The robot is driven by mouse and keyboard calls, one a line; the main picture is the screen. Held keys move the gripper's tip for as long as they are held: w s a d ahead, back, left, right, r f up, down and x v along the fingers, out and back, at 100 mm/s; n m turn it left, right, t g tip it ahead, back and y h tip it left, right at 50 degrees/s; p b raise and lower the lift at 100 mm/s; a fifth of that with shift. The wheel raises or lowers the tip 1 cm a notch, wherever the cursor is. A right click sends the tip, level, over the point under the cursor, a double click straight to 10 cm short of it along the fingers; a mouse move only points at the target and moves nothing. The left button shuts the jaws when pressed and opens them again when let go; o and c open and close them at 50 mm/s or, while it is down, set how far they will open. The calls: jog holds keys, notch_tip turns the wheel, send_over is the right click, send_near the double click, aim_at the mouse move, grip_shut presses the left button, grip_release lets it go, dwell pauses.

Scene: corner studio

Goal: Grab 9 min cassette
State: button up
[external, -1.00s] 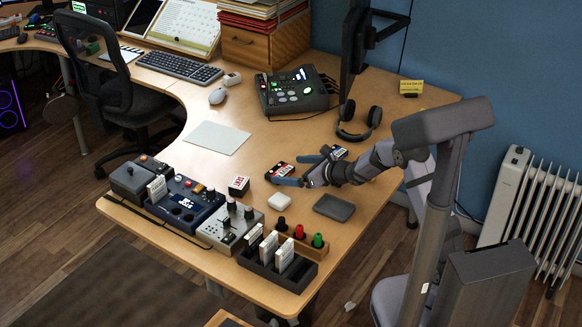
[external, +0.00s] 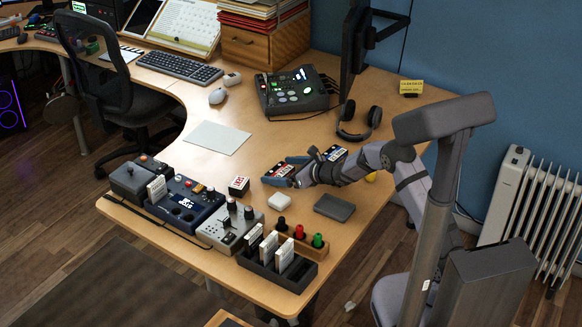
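A small dark cassette with a red and white label (external: 282,169) lies on the desk right of the small white-and-red box (external: 239,185). My gripper (external: 285,172) is low at the desk with one finger on each side of this cassette. The fingers look spread about as wide as before, and I cannot see whether they touch it. A second dark cassette (external: 336,152) lies behind my wrist, partly hidden. The minute markings are too small to read, so I cannot tell which is the 9 min one.
A black rack with white cards (external: 277,265) and colored knobs (external: 300,233) stand at the front edge. Headphones (external: 360,121) lie behind. A paper sheet (external: 218,137) lies left.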

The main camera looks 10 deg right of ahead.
aim_at(282, 171)
jog(key=c, duration=1)
jog(key=shift+o, duration=0.2)
notch_tip(282, 171, up, 10)
jog(key=p, duration=0.1)
